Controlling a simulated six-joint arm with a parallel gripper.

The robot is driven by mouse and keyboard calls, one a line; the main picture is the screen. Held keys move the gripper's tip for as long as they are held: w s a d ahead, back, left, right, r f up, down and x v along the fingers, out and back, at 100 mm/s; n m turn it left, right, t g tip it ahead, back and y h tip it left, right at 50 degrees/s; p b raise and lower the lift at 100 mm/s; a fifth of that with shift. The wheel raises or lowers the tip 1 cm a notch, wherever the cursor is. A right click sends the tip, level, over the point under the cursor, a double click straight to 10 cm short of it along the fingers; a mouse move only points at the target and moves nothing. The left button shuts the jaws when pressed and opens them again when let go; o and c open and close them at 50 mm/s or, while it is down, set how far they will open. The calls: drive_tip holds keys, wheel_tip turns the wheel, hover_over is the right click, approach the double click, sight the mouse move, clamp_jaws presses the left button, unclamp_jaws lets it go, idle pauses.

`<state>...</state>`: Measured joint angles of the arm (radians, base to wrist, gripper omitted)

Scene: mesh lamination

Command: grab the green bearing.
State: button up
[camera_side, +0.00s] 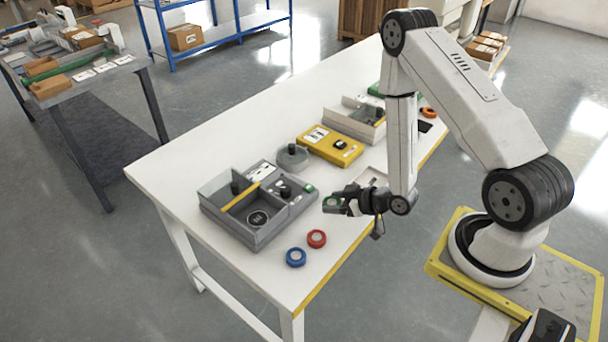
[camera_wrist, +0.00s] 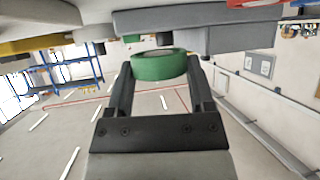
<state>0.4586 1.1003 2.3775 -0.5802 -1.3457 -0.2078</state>
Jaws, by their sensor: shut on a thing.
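The green bearing (camera_wrist: 160,66) is a green ring between the two dark fingers of my gripper (camera_wrist: 160,80) in the wrist view. My gripper is shut on it. In the side view the green bearing (camera_side: 330,202) shows at the tip of my gripper (camera_side: 335,205), just right of the grey compartment tray (camera_side: 262,240). It appears held above the table; the exact height is hard to tell.
A red ring (camera_side: 316,239) and a blue ring (camera_side: 296,257) lie near the table's front edge. A yellow box (camera_side: 322,152), a round grey part (camera_side: 292,160) and another divided tray (camera_side: 345,128) stand farther back. The white table (camera_side: 180,165) is clear at its left.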

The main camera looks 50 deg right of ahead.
sight(335, 203)
drive_tip(key=shift+r, duration=2.65)
drive_tip(key=shift+w, duration=0.1)
